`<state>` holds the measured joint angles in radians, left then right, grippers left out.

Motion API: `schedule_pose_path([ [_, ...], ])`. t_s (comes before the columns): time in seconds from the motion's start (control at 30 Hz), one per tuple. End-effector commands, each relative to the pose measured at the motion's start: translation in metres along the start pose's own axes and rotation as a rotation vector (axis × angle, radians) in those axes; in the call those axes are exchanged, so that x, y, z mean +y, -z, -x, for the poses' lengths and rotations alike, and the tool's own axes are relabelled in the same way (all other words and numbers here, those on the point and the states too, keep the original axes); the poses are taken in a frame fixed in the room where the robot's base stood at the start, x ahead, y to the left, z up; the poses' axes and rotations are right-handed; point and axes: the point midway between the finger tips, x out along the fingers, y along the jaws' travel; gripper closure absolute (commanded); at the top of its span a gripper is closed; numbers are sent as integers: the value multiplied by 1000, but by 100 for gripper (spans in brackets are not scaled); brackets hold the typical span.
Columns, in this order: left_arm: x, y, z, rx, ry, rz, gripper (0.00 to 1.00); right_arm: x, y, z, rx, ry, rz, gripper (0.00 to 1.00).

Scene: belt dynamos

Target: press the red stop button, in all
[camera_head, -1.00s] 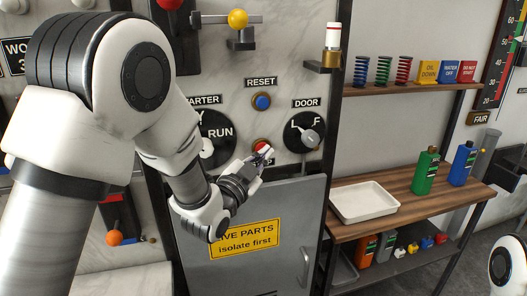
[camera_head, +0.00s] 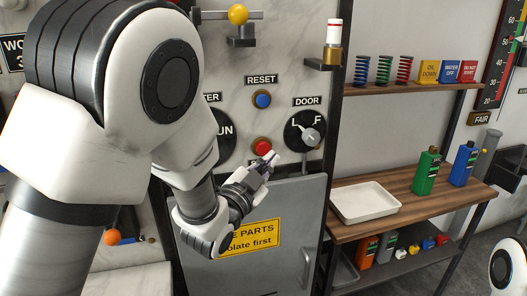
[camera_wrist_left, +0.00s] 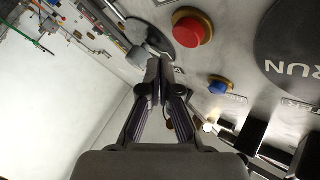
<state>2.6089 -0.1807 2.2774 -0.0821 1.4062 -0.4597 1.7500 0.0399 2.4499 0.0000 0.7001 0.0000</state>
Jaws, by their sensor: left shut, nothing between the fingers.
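The red stop button (camera_head: 262,147) sits in a brass-coloured ring on the marble-look panel, below the blue RESET button (camera_head: 262,100). My left gripper (camera_head: 270,158) is shut and empty. It is just below and right of the red button in the head view, apart from it. In the left wrist view its closed fingertips (camera_wrist_left: 156,66) point to the left of the button. My right gripper is not in view.
The DOOR rotary switch (camera_head: 309,138) is close to the right of my left gripper. Below is a grey cabinet door (camera_head: 290,215) with a yellow warning sign and handle. A wooden bench (camera_head: 345,229) with a white tray (camera_head: 366,203) stands to the right.

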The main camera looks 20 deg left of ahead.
Motion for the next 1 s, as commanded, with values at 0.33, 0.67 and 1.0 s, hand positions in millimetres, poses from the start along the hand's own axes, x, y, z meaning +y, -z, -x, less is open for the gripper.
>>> schedule_pose_path([
  [0.33, 16, 15, 22, 0, 0, -2, 100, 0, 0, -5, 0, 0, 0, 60],
  [0.67, 16, 16, 22, 0, 1, 0, 100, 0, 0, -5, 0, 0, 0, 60],
  [1.0, 16, 16, 22, 0, 1, -1, 100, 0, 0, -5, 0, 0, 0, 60],
])
